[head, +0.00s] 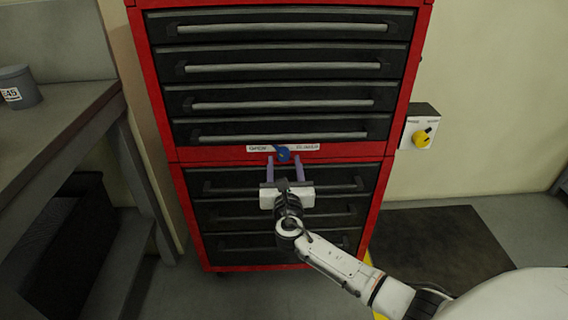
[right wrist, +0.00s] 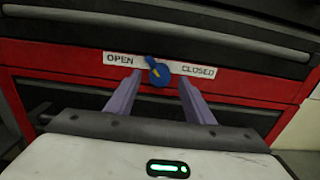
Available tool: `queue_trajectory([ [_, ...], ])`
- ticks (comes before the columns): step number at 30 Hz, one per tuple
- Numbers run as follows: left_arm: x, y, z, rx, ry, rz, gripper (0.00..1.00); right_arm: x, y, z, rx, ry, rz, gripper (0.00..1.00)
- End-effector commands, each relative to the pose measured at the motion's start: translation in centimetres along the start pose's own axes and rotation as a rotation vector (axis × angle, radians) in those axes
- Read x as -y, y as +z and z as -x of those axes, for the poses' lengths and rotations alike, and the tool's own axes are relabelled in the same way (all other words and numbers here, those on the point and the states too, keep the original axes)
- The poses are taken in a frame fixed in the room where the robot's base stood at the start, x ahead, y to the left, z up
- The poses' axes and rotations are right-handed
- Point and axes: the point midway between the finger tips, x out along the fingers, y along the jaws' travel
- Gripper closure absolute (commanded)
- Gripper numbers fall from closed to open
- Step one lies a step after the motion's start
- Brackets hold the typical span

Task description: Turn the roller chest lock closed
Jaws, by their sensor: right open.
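The red roller chest (head: 160,100) with dark drawers stands upright in front of me. Its blue lock knob (head: 283,154) sits on the red band between the upper and lower drawers. In the right wrist view the knob (right wrist: 158,72) has a yellow mark and its narrow end points up and left, toward the word OPEN on the white label (right wrist: 118,58); CLOSED is at the right. My right gripper (head: 285,160) is open, its two purple fingers (right wrist: 155,95) on either side of and below the knob, not closed on it. My left gripper is not in view.
A grey bench (head: 60,125) with a grey tin (head: 18,88) stands at the left. A dark mat (head: 440,245) lies on the floor at the right.

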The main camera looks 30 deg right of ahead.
Motion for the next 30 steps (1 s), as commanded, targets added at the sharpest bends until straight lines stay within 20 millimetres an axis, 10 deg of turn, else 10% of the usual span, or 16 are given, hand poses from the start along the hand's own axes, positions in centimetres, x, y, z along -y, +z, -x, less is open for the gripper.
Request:
queue_trajectory([
  [14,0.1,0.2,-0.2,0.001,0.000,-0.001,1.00,0.0,0.0,-1.8,-0.001,0.001,-0.002,0.52],
  [21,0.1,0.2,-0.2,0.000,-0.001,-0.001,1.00,0.0,0.0,-1.8,-0.001,0.001,-0.002,0.91],
  [30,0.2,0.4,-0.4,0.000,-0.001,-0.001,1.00,0.0,-0.1,-1.8,-0.001,0.000,-0.031,0.93],
])
